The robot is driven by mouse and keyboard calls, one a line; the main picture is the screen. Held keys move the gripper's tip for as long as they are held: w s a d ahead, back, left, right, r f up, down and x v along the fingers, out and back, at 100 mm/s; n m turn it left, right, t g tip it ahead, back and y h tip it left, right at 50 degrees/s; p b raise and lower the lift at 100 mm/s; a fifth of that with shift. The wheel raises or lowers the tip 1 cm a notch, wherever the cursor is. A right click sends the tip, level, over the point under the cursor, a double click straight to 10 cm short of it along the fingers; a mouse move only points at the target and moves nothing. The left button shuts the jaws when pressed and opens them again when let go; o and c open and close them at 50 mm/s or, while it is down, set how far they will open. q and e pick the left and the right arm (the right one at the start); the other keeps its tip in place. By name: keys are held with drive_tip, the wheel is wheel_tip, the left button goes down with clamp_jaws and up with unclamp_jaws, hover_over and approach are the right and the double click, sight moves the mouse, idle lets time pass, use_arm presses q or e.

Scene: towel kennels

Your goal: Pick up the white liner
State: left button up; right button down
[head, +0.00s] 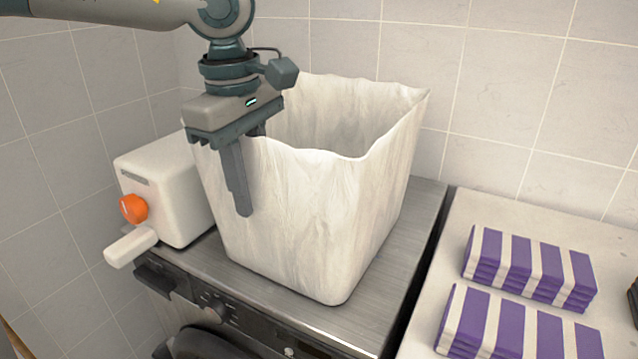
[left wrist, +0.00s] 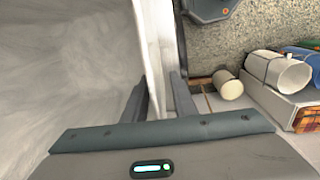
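The white liner (head: 300,210) is a tall, open-topped, wavy-rimmed bin shape with a faint grain. It stands upright on a grey metal appliance top (head: 385,305). My left gripper (head: 246,172) points down at its near left rim, with one finger outside the wall and the other mostly hidden behind it. In the left wrist view, the liner wall (left wrist: 152,40) runs between the two close-set fingers (left wrist: 160,95), which look shut on it. The liner's inside fills the left of that view. My right gripper is not in view.
A white device with an orange knob (head: 133,208) stands close at the liner's left. Folded purple-and-white striped towels (head: 530,268) lie on a pale counter (head: 420,340) at right. The left wrist view shows a white cylinder (left wrist: 280,70) and boxes. Tiled walls stand behind.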

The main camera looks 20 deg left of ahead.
use_arm(q)
clamp_jaws()
idle(1.5)
